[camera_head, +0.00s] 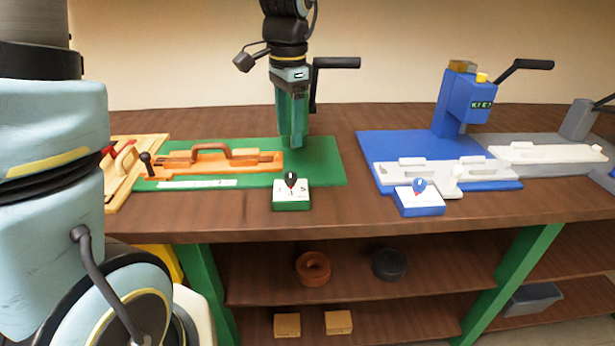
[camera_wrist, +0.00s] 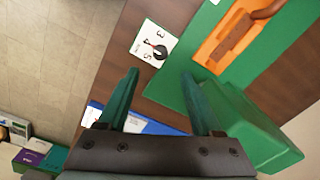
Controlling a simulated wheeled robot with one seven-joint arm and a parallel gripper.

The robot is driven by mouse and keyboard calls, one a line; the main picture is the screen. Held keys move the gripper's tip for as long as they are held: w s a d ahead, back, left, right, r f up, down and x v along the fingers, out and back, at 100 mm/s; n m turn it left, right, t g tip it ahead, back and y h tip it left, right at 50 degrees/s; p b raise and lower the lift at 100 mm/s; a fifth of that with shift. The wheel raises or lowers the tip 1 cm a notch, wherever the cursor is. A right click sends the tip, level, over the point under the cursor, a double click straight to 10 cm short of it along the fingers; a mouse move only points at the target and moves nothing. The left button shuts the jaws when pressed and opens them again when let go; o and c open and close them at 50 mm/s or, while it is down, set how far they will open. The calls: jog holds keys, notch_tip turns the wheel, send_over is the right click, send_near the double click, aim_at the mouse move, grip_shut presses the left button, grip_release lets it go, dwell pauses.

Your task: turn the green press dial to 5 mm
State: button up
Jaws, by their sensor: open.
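The green press dial (camera_head: 291,192) is a small green box with a white numbered face and a black knob, near the front edge of the bench. My gripper (camera_head: 293,144) is open and empty, pointing down above the green plate, behind and above the dial. In the wrist view the dial lies beyond the fingertips (camera_wrist: 160,74), with nothing between them. My gripper and the green press (camera_wrist: 262,128) overlap in the head view.
The green plate (camera_head: 325,165) carries an orange fixture (camera_head: 185,163). To the right stand a blue press (camera_head: 458,100) and its blue dial (camera_head: 420,203). A black crank handle (camera_head: 340,62) sticks out right of my gripper. The bench front (camera_head: 345,212) between the dials is clear.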

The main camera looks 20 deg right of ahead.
aim_at(290, 174)
jog(key=f+p, duration=0.1)
jog(key=f, duration=0.9)
jog(key=shift+w+f, duration=0.2)
grip_shut()
